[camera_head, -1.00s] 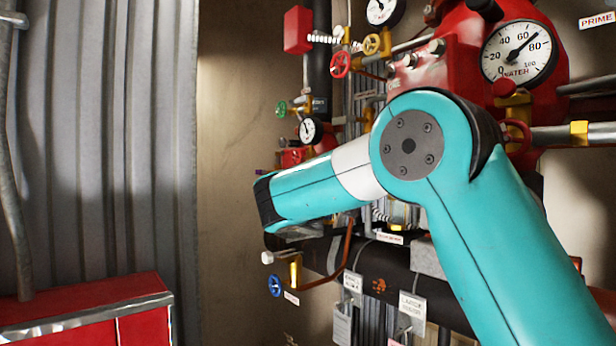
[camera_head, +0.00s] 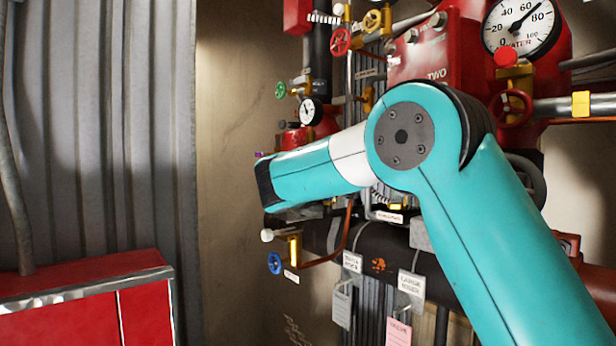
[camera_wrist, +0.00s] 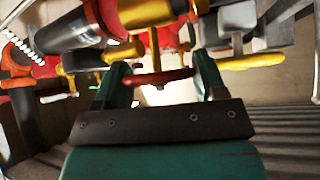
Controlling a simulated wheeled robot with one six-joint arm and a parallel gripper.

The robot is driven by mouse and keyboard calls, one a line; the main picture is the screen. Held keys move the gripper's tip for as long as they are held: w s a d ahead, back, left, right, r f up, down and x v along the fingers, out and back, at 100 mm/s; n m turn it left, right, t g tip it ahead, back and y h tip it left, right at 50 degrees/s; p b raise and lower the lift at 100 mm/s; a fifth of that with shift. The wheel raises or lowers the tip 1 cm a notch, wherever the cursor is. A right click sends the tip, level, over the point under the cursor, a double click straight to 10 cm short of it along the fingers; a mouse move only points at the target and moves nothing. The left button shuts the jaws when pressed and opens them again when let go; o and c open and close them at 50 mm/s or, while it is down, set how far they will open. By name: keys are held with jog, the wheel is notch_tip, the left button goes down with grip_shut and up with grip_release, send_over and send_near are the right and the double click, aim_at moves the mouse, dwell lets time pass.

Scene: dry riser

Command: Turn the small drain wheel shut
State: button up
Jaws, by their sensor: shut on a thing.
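My gripper (camera_wrist: 160,80) has its two green fingers on either side of a small red handwheel (camera_wrist: 156,78), seen nearly edge-on below a yellow valve stem. It is shut on this wheel's rim. In the head view my arm hides the gripper and the held wheel. Other small handwheels show there: a blue one (camera_head: 275,263), a green one (camera_head: 280,90), a red one (camera_head: 340,42) and a yellow one (camera_head: 373,20). I cannot read a label that names the drain wheel.
A larger red wheel (camera_head: 512,107) sits under the water gauge (camera_head: 521,27). Pipes and hanging tags (camera_head: 411,284) crowd the wall below my arm. A red cabinet (camera_head: 90,300) stands at the lower left. The space before the corrugated wall (camera_head: 100,130) looks clear.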

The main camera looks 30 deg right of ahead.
jog(key=m+b, duration=0.1)
jog(key=b, duration=0.1)
jog(key=m+h+b, duration=0.1)
jog(key=b, duration=0.1)
jog(key=shift+f+t+h, duration=0.3)
jog(key=shift+f+t, duration=0.1)
jog(key=shift+r+m+h+b, duration=0.2)
jog(key=shift+m+h+b, duration=0.3)
jog(key=shift+b, duration=0.6)
jog(key=shift+r+m, duration=0.25)
jog(key=shift+m, duration=0.05)
jog(key=o, duration=0.9)
jog(key=s+a+b, duration=0.2)
jog(key=s, duration=0.1)
jog(key=s+a+b, duration=0.2)
jog(key=s+a, duration=0.1)
jog(key=s, duration=0.1)
jog(key=s+a+b, duration=0.2)
jog(key=s+a, duration=0.1)
jog(key=shift+s+a+f, duration=0.15)
jog(key=shift+a+f, duration=0.05)
